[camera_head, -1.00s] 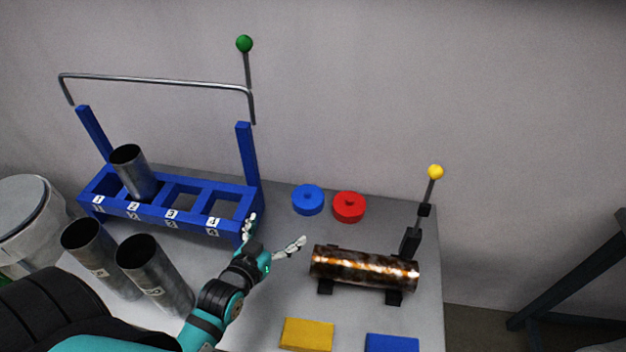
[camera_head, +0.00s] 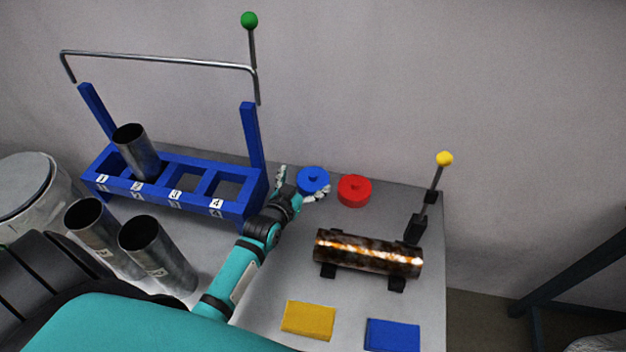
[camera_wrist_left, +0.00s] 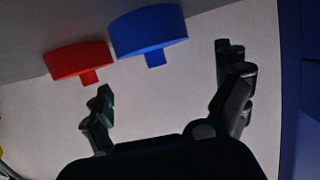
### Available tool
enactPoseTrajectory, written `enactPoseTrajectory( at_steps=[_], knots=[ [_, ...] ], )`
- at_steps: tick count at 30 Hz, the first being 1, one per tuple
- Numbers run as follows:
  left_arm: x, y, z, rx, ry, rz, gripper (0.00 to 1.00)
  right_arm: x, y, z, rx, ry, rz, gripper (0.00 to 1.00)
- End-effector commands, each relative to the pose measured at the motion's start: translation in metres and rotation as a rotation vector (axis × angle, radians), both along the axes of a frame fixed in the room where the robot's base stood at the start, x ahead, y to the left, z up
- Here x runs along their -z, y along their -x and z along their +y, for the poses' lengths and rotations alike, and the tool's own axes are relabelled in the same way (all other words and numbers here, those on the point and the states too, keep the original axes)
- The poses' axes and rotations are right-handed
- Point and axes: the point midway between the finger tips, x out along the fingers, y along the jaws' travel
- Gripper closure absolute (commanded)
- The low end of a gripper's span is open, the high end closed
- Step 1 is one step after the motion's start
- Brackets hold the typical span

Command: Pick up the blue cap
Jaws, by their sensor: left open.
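The blue cap (camera_head: 313,180) is a round disc with a small knob, lying on the table near its back edge. In the left wrist view the blue cap (camera_wrist_left: 148,32) is ahead of my fingers, roughly between their directions. My left gripper (camera_head: 303,186) is open, with one finger on each side of the cap's near part. In the left wrist view the open gripper (camera_wrist_left: 165,90) has nothing between its fingers. Whether a finger touches the cap I cannot tell. My right gripper is not in view.
A red cap (camera_head: 355,190) lies just right of the blue cap. A blue numbered rack (camera_head: 160,197) with a metal tube (camera_head: 137,152) stands left. A mottled metal cylinder (camera_head: 368,254) rests on supports in front. Yellow (camera_head: 308,320) and blue (camera_head: 392,335) blocks lie nearer.

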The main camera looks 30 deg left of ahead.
Motion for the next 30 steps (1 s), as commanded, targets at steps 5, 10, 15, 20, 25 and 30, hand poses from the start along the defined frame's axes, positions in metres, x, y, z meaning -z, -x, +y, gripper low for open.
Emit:
enactPoseTrajectory(
  at_steps=[5, 10, 15, 20, 25, 30],
  knots=[
    [0.005, -0.018, -0.001, 0.001, 0.000, -0.001, 0.00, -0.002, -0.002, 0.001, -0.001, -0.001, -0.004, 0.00],
    [0.015, -0.041, -0.001, 0.001, 0.000, 0.000, 0.00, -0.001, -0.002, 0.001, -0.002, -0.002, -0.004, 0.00],
    [0.017, -0.050, -0.001, 0.000, -0.001, -0.001, 0.00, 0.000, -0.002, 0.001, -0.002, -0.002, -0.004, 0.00],
    [0.017, -0.050, -0.001, 0.000, -0.001, 0.000, 0.00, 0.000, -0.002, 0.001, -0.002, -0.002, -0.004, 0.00],
    [0.017, -0.050, -0.001, 0.000, -0.001, 0.000, 0.20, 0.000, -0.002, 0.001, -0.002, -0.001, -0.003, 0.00],
    [0.017, -0.049, -0.001, 0.000, -0.001, 0.000, 0.42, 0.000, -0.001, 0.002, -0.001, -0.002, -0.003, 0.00]
  ],
)
